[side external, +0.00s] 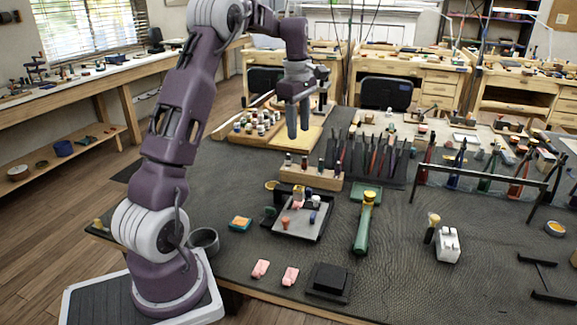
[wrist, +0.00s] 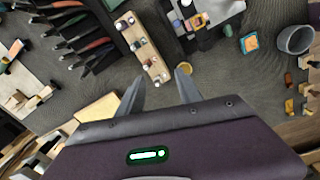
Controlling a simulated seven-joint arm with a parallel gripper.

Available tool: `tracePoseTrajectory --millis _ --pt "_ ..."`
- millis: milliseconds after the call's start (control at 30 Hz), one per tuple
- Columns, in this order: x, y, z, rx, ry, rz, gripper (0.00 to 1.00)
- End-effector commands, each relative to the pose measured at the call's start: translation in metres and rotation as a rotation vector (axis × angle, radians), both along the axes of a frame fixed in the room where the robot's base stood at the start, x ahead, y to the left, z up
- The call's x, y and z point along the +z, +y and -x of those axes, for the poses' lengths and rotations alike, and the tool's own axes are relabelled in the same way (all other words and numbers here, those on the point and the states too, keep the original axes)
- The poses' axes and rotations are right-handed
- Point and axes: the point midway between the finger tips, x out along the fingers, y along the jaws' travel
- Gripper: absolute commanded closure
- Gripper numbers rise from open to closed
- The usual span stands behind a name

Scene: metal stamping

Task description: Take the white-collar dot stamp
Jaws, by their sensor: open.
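A light wooden stamp block (side external: 312,178) stands near the middle of the bench, with several small dark-bodied stamps upright in it. It also shows in the wrist view (wrist: 144,48), where several stamps have pale or metallic parts. I cannot tell which one has the white collar, as they are too small. My gripper (side external: 298,134) hangs above and behind the block in the side view, fingers pointing down. In the wrist view my gripper (wrist: 160,77) is open and empty, its fingertips near the picture's lower end of the block, apparently well above it.
A grey cup (side external: 204,240) stands near my base. The front right bench has free room.

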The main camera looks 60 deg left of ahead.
Motion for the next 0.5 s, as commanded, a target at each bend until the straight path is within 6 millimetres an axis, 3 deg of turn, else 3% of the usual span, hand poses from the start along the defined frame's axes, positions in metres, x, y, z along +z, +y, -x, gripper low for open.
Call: tracePoseTrajectory --millis 33,100,167,500 --pt "-0.019 0.025 0.000 0.105 0.021 0.015 0.58" --pt "-0.038 0.047 0.002 0.222 0.041 0.031 0.58" --pt "-0.048 0.058 0.003 0.280 0.049 0.037 0.58" --pt "-0.101 0.063 0.005 0.309 0.056 0.044 0.58"
